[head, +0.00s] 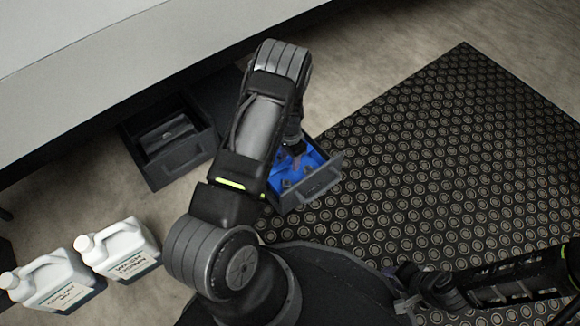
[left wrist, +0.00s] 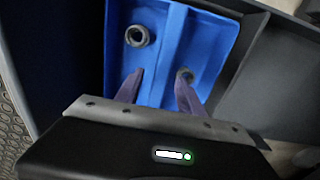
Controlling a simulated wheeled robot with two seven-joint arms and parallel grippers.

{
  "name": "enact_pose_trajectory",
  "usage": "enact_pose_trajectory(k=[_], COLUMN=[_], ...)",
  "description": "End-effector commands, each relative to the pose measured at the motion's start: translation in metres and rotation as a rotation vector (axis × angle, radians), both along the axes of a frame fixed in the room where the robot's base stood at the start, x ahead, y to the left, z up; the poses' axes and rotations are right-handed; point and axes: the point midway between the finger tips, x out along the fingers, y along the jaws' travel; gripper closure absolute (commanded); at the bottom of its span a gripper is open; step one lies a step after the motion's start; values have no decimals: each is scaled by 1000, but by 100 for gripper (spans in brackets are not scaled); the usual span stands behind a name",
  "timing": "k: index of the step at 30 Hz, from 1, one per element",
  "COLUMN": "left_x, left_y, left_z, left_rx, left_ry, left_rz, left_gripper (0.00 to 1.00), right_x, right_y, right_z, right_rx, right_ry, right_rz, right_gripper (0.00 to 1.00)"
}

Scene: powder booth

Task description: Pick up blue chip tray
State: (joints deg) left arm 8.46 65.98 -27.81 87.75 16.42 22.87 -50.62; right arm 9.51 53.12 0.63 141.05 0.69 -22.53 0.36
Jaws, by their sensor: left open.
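The blue chip tray (head: 311,162) lies inside a dark open drawer (head: 316,191), partly hidden by my left arm. My left gripper (head: 296,158) reaches down over it. In the left wrist view, the tray (left wrist: 190,45) fills the middle, with small round ring-like parts in it. The two fingers of my left gripper (left wrist: 158,85) are spread apart over the tray, with nothing held between them. I cannot tell whether the fingertips touch the tray. My right gripper (head: 410,300) is low at the right, away from the drawer, its fingers unclear.
A second open dark drawer (head: 176,167) sits to the left, with dark items in it. Two white jugs (head: 122,252) (head: 52,279) stand on the floor at lower left. A studded black mat (head: 440,150) covers the right side. A pale cabinet (head: 120,40) overhangs at the top left.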

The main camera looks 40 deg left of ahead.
Motion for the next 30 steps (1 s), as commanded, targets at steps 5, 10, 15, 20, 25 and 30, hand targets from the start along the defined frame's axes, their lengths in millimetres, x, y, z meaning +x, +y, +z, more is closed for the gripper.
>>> enact_pose_trajectory(k=[5,10,15,20,25,30], left_x=[0,0,0,0,0,0], left_y=[0,0,0,0,0,0], left_z=[0,0,0,0,0,0], left_rx=[0,0,0,0,0,0], left_ry=[0,0,0,0,0,0], left_rz=[0,0,0,0,0,0], left_gripper=[59,73,87,100,100,100], right_x=[0,0,0,0,0,0], right_y=[0,0,0,0,0,0], right_z=[0,0,0,0,0,0], right_rx=[0,0,0,0,0,0], right_ry=[1,1,1,1,1,1], right_rz=[0,0,0,0,0,0], right_gripper=[64,64,64,64,64,64])
